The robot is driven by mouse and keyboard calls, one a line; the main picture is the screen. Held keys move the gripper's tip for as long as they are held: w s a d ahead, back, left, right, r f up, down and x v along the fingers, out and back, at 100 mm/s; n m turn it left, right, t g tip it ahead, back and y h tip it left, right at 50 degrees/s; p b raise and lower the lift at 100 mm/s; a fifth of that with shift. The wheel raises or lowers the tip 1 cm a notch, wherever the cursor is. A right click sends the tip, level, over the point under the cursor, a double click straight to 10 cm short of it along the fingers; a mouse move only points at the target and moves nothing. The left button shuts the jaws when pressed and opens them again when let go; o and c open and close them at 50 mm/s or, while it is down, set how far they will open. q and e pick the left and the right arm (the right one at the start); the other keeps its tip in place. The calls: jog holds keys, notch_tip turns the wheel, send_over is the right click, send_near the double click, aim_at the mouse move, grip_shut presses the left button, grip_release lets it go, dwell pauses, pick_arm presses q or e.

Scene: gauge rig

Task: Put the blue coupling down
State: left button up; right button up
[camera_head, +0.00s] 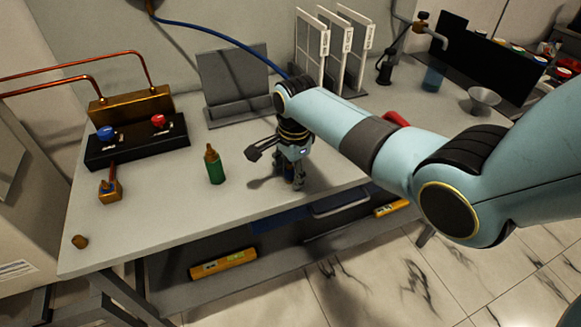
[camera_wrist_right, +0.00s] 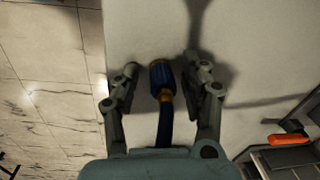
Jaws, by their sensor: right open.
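The blue coupling (camera_wrist_right: 162,74) has a blue body, a brass-coloured collar and a dark blue tail running toward my wrist. In the right wrist view it lies between the two fingers of my right gripper (camera_wrist_right: 160,82), with gaps on both sides. In the head view my right gripper (camera_head: 292,178) points down at the table (camera_head: 240,207) near its front edge. Its fingers mostly hide the coupling there, with only a bit of blue showing. I cannot tell exactly how the coupling rests. My left gripper is not in view.
A green coupling (camera_head: 214,166) with a brass top stands left of my right gripper. A brass fitting (camera_head: 110,190) and a small brown piece (camera_head: 80,242) are further left. A black panel with blue and red knobs (camera_head: 138,143), a grey stand (camera_head: 236,85) and white racks (camera_head: 335,45) stand behind.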

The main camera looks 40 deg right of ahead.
notch_tip(320, 180, up, 12)
jog(key=s+p, duration=0.1)
jog(key=shift+s, duration=0.1)
dwell(0.6)
jog(key=s+a+r+n+t, duration=0.1)
jog(key=s+a+r+n, duration=0.15)
jog(key=s+n, duration=0.9)
jog(key=s+a+r+n+t, duration=0.1)
jog(key=s+r+n+t, duration=0.15)
jog(key=s+n, duration=0.85)
jog(key=s+d+f+m+g+b, duration=0.15)
jog(key=f+b, duration=0.25)
jog(key=f, duration=1.2)
jog(key=s+d+f+m+g+b, duration=0.15)
jog(key=f+b, duration=0.25)
jog(key=f, duration=1.3)
jog(key=s+f+b, duration=0.6)
jog(key=s+f, duration=1.3)
jog(key=f, duration=0.5)
jog(key=shift+s+d+m+h+b, duration=0.3)
jog(key=shift+s+d+m+h, duration=0.05)
jog(key=shift+s+h, duration=0.05)
